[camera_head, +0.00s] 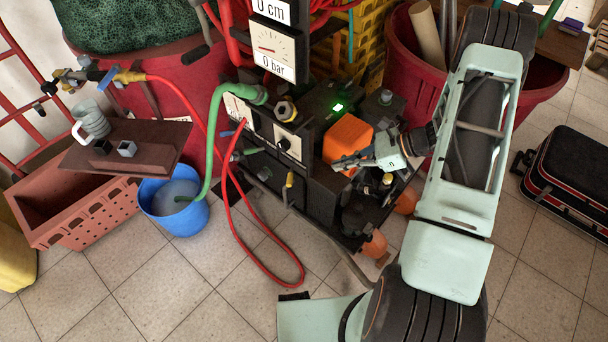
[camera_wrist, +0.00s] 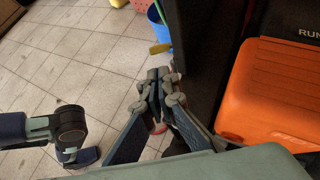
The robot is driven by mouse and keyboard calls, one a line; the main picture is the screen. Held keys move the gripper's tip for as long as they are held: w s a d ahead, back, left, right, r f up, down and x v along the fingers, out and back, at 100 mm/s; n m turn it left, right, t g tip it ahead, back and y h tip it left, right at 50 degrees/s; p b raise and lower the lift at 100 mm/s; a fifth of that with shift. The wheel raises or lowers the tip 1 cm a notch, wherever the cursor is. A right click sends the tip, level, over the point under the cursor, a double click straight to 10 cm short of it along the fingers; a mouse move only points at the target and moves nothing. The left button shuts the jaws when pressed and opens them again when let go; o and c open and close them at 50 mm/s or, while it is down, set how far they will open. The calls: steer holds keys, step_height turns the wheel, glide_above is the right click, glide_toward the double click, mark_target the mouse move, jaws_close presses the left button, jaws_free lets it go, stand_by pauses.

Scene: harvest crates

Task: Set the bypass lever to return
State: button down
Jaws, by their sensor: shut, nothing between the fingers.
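The dark pump unit (camera_head: 317,145) stands in the middle of the head view, with a pale front panel (camera_head: 288,141) carrying a black knob. A lever with a yellow handle (camera_head: 289,180) hangs at its lower front edge; a yellow handle (camera_wrist: 160,48) also shows in the wrist view beyond my fingertips. A small blue handle (camera_head: 227,133) and a green handle (camera_head: 254,151) sit on the left side. I cannot read which is the bypass lever. My gripper (camera_head: 337,164) is shut and empty beside the orange box; it shows in the wrist view (camera_wrist: 158,76), apart from the yellow handle.
The orange box (camera_head: 347,138) (camera_wrist: 275,90) sits close to my gripper on the unit. Green and red hoses (camera_head: 302,258) run from its front. A blue bucket (camera_head: 175,222) and a terracotta crate (camera_head: 85,208) stand left. The tiled floor in front is mostly clear.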

mark_target(291, 176)
steer(key=b+x, duration=0.1)
steer(key=x, duration=1.3)
steer(key=shift+b, duration=0.35)
